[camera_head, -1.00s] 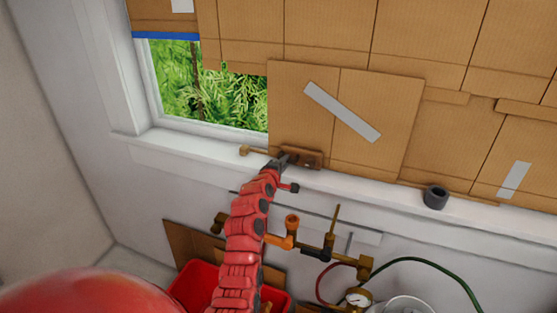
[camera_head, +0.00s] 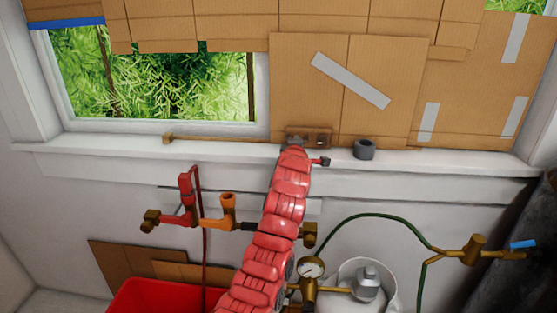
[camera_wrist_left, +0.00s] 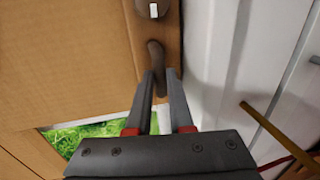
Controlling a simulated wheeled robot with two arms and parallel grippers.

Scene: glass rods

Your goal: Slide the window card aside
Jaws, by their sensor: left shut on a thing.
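The window card (camera_head: 310,105) is a brown cardboard panel with a grey diagonal tape strip, upright against the window (camera_head: 190,85). It stands at the right of a wide uncovered stretch of glass. A small brown handle block (camera_head: 322,138) is at its lower left edge. My left gripper (camera_head: 293,146) is at this handle, just above the sill. In the left wrist view the card (camera_wrist_left: 60,60) fills the left side, and my left gripper's fingers (camera_wrist_left: 160,88) are shut on the brown handle peg (camera_wrist_left: 156,55). My right gripper is not in view.
A dark ring (camera_head: 364,149) stands on the white sill (camera_head: 100,147) just right of my gripper. A thin wooden bar (camera_head: 215,139) lies along the sill to the left. Below are valves, a gauge (camera_head: 311,267), a green hose (camera_head: 380,217) and a red bin (camera_head: 150,297).

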